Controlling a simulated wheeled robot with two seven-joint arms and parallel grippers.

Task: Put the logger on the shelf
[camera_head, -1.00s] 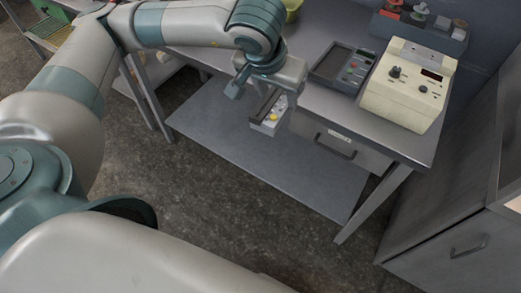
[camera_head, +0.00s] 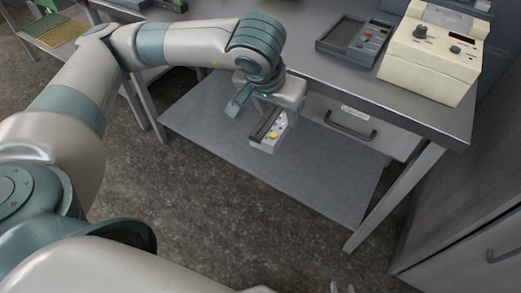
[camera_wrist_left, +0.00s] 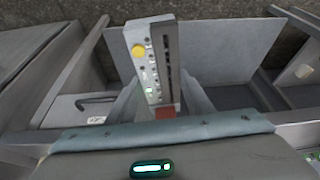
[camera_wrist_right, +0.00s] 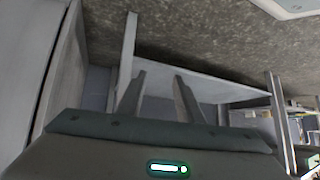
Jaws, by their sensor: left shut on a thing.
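The logger is a slim light-grey box (camera_head: 271,134) with a dark side, small buttons and a yellow knob. My left gripper (camera_head: 258,112) is shut on it, in front of the table edge. In the head view it overlaps the shelf (camera_head: 320,182), a bare grey board low under the table; the height between them is hard to judge. The left wrist view shows the logger (camera_wrist_left: 154,62) between the fingers, with the shelf (camera_wrist_left: 225,50) beyond. My right gripper (camera_wrist_right: 158,85) is open and empty in its wrist view, facing the shelf (camera_wrist_right: 205,82) from farther off.
The table (camera_head: 310,68) stands above the shelf, carrying a cream instrument (camera_head: 433,55) and a dark panel device (camera_head: 352,42). A closed drawer (camera_head: 350,125) hangs under its right part. Table legs (camera_head: 398,195) flank the shelf. A grey cabinet (camera_head: 465,200) stands at right.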

